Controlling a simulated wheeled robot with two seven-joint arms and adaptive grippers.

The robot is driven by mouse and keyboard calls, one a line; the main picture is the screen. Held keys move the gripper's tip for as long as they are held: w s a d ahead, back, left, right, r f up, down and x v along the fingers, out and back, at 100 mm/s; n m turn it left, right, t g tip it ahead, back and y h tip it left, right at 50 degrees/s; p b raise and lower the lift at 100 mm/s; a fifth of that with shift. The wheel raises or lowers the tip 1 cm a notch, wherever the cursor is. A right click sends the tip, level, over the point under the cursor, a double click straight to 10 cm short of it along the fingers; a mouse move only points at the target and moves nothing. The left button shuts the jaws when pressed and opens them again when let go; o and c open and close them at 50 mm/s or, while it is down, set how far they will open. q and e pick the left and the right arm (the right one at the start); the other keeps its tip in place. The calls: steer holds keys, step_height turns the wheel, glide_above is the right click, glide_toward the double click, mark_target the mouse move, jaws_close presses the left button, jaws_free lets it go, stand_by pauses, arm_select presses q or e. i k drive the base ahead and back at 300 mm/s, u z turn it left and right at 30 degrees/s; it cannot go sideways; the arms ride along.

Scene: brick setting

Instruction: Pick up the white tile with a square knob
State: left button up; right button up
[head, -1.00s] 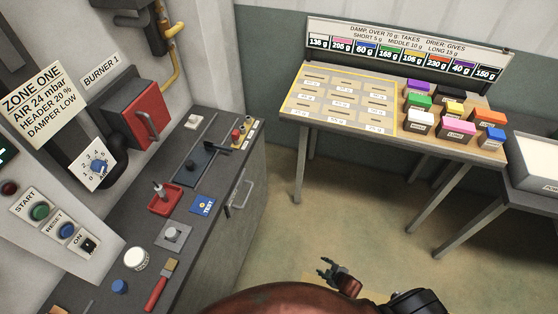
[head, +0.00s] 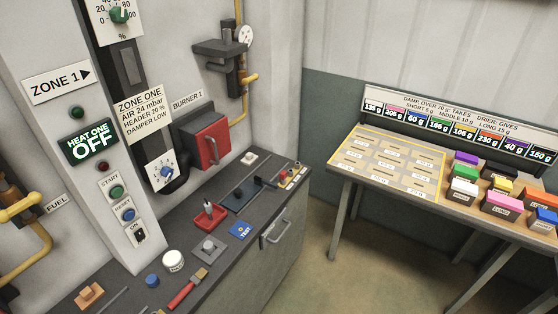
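A small white tile (head: 249,158) with a raised knob lies at the far end of the dark workbench, near the wall. The knob's shape is too small to tell surely. A grey square plate (head: 208,249) with a knob lies nearer, in the middle of the bench. An orange-tan block (head: 89,293) with a raised top lies at the near left end. Neither of my grippers shows in the head view.
The dark bench (head: 240,265) also holds a red tray (head: 206,219), a blue TEST card (head: 241,230), a white round tub (head: 173,261), a blue cap (head: 152,281) and a red-handled brush (head: 187,289). A table (head: 390,184) with coloured blocks stands right. Floor between is clear.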

mark_target(249, 158)
steer(key=z, duration=0.75)
steer(key=i, duration=1.9)
steer(key=u, duration=1.45)
